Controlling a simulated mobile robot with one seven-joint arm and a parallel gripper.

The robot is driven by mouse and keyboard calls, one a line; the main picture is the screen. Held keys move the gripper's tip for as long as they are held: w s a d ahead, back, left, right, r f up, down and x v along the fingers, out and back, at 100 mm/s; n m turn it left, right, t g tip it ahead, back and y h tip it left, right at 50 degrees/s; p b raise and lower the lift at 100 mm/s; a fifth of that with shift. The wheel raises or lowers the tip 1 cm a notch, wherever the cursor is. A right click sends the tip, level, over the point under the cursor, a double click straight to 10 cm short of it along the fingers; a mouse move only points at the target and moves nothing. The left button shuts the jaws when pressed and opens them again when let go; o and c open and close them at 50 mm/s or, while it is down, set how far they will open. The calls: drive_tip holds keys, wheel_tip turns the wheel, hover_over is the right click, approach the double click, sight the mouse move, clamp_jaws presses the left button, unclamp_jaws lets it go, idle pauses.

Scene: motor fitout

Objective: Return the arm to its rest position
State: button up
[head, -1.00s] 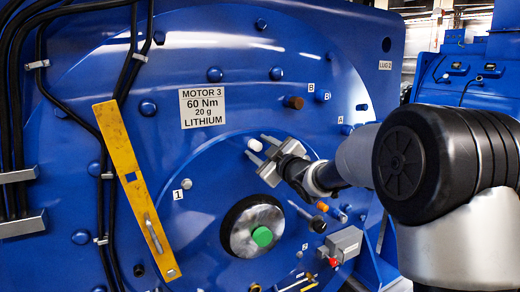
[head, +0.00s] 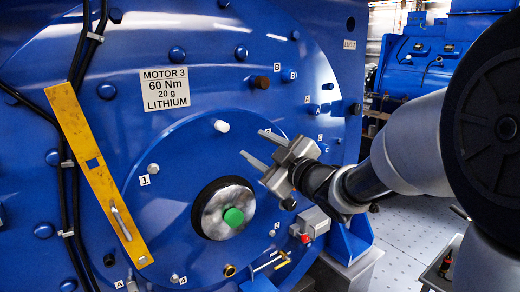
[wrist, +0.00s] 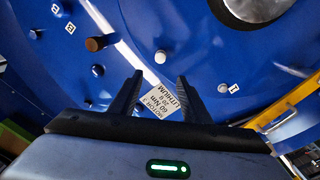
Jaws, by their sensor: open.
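My gripper (head: 259,150) is open and empty in the head view. Its two fingers point left towards the blue motor face (head: 300,60), apart from it. A white cap (head: 221,126) sits on the motor face to the left of the fingertips. In the wrist view my gripper (wrist: 158,82) shows two dark spread fingers with nothing between them but the motor face and part of the label (wrist: 165,100) behind. The white cap also shows in the wrist view (wrist: 160,56). My arm reaches in from the right of the head view.
A yellow bar (head: 90,170) and black cables (head: 65,200) run down the motor's left side. A shaft with a green centre (head: 233,217) is below the gripper. A grey box with a red knob (head: 310,225) is at lower right. Open floor (head: 420,215) shows at right.

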drive_tip(key=shift+s+d, duration=0.2)
drive_tip(key=shift+s, duration=0.15)
drive_tip(key=s+d+f+m+g+h, duration=0.3)
drive_tip(key=s+d+m+h, duration=0.65)
drive_tip(key=d, duration=0.35)
drive_tip(key=s+f+m+g, duration=0.2)
drive_tip(key=s+f+g, duration=0.15)
drive_tip(key=s, duration=0.65)
drive_tip(key=s+f+m+g, duration=0.3)
drive_tip(key=s+f, duration=0.2)
drive_tip(key=s, duration=0.4)
wheel_tip(320, 180, up, 12)
drive_tip(key=s+p, duration=0.1)
drive_tip(key=p, duration=1.1)
drive_tip(key=shift+s+a+r+p, duration=0.25)
drive_tip(key=shift+a+p, duration=0.15)
